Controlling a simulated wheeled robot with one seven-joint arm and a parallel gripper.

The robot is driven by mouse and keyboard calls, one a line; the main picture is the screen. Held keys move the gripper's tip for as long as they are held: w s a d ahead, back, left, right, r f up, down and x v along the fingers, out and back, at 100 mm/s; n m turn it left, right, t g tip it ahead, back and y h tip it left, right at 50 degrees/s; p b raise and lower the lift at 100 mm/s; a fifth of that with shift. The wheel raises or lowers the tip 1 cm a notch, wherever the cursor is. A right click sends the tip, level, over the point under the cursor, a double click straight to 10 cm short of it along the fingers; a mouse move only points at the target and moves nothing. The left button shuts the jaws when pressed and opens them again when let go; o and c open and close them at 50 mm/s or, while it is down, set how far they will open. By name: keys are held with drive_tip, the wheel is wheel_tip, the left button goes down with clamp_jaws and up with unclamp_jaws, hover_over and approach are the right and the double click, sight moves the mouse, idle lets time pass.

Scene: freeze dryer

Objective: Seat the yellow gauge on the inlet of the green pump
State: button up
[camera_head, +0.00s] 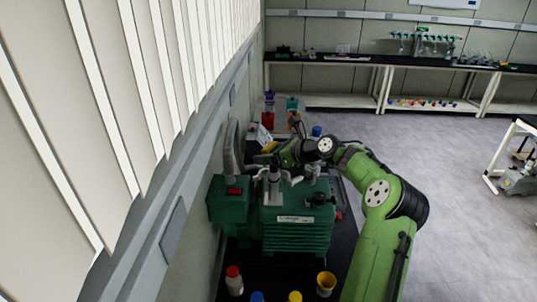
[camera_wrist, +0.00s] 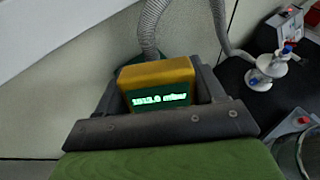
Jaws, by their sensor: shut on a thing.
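The yellow gauge (camera_wrist: 157,74) is between the fingers of my gripper (camera_wrist: 160,88) in the wrist view, its lit green display facing the camera. My gripper is shut on it. In the head view a small yellow patch (camera_head: 268,146), likely the gauge, shows by my gripper (camera_head: 268,156), beyond the pump's top. The green pump (camera_head: 297,233) stands on the dark bench in the head view. Grey metal fittings (camera_head: 273,186) rise from its top; I cannot tell surely which is the inlet. The underside of the gauge is hidden in the wrist view.
A grey corrugated hose (camera_wrist: 152,28) runs up behind the gauge. A white fitting (camera_wrist: 263,72) stands at right in the wrist view. Bottles with a red cap (camera_head: 234,280) and a yellow cup (camera_head: 326,283) stand in front of the pump.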

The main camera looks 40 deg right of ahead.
sight(269, 145)
drive_tip(key=shift+f, duration=0.65)
idle(0.4)
drive_tip(key=o, duration=1.2)
drive_tip(key=shift+o, duration=0.2)
drive_tip(key=shift+r, duration=3.05)
